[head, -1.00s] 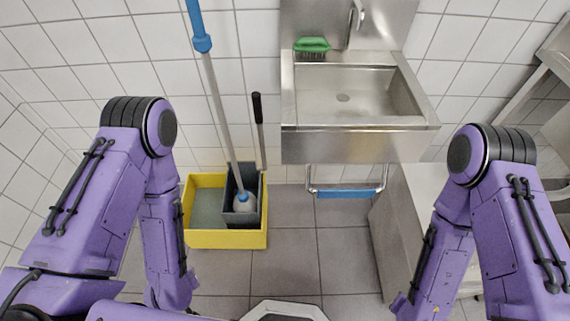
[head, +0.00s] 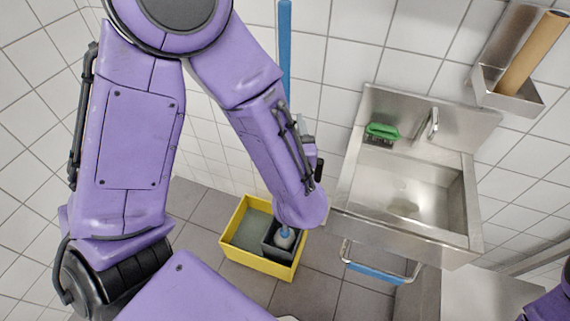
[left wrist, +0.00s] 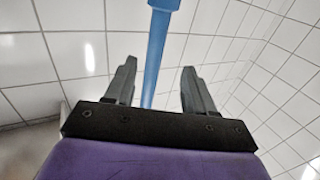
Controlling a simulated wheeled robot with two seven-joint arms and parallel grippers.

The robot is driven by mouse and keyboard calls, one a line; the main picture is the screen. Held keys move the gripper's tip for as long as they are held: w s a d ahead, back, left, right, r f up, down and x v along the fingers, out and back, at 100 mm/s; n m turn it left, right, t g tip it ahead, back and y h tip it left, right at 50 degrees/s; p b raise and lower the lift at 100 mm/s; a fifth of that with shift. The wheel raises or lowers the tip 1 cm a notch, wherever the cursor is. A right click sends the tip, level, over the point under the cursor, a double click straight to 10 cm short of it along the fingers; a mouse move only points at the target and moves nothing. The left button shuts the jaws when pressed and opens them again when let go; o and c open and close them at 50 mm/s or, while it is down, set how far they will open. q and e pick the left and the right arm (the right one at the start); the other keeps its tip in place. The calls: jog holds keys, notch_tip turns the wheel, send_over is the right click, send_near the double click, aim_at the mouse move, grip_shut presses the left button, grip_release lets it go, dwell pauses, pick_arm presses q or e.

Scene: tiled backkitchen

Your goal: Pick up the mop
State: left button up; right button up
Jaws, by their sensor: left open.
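The mop stands upright with its head in the dark grey bucket (head: 270,246) inside the yellow bucket (head: 228,220). The mop's blue handle (head: 285,45) rises behind my left arm, which hides the middle of it. In the left wrist view the blue handle (left wrist: 155,55) passes between the two fingers of my left gripper (left wrist: 158,82). The fingers are open and stand apart from the handle on both sides. In the head view my left gripper is mostly hidden behind the forearm. My right gripper is not in view.
A steel sink (head: 405,195) with a green brush (head: 382,132) is on the wall at the right. A steel holder with a brown roll (head: 532,55) hangs at upper right. Grey floor is free in front of the buckets.

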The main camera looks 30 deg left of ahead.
pick_arm(q)
jog(key=p+x, duration=0.1)
jog(key=x, duration=0.3)
jog(key=p+x, duration=0.2)
jog(key=x, duration=0.2)
jog(key=shift+w+d+f, duration=0.15)
jog(key=shift+w, duration=0.15)
jog(key=shift+w+a+f, duration=0.2)
jog(key=shift+w+a, duration=0.05)
jog(key=shift+a, duration=0.05)
jog(key=shift+s+d+r, duration=0.1)
jog(key=shift+d, duration=0.05)
jog(key=c, duration=0.9)
jog(key=shift+c, duration=0.4)
jog(key=shift+r, duration=0.1)
